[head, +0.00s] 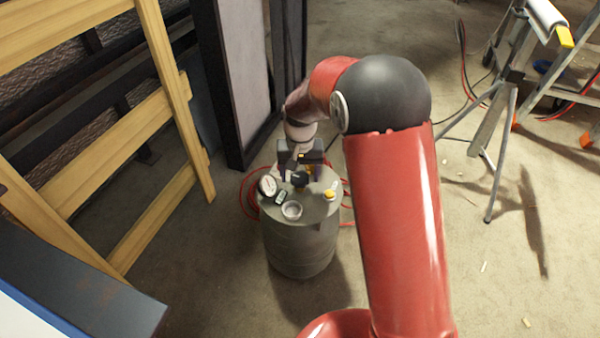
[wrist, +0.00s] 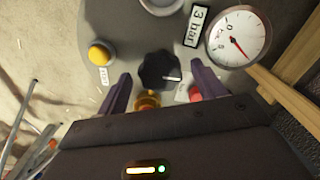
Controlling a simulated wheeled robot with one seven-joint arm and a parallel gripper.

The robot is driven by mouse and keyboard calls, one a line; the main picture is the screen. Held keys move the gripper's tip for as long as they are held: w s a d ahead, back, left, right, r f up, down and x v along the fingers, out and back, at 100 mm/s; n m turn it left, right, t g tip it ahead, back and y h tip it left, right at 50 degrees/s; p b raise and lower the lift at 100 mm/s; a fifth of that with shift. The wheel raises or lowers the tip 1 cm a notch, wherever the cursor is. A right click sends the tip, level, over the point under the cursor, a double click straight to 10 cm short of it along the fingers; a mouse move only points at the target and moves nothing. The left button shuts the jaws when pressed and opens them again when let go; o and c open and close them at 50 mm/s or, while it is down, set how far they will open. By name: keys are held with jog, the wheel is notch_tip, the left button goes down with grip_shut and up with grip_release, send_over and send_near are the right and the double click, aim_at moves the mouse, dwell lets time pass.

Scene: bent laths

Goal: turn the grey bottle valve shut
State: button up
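The grey bottle (head: 300,245) stands upright on the floor, seen from above in the head view. A dark ribbed knob (wrist: 158,72) with a pale pointer mark sits on its top; it also shows in the head view (head: 300,179). A brass fitting (wrist: 147,101) shows beside the knob. My gripper (wrist: 161,84) is over the bottle top, its two dark purple fingers apart on either side of the knob. Gaps show between knob and fingers, and I see no contact. In the head view my gripper (head: 301,174) points down at the bottle top.
The bottle top carries a round gauge (wrist: 238,37), a "3 bar" label (wrist: 197,25), a yellow button (wrist: 100,54) and a red part (wrist: 195,93). Wooden frames (head: 120,135) stand left, a metal stand (head: 495,130) right. Red hoses (head: 248,195) lie behind the bottle.

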aim_at(300, 177)
jog(key=shift+r+p, duration=0.4)
jog(key=shift+r, duration=3.5)
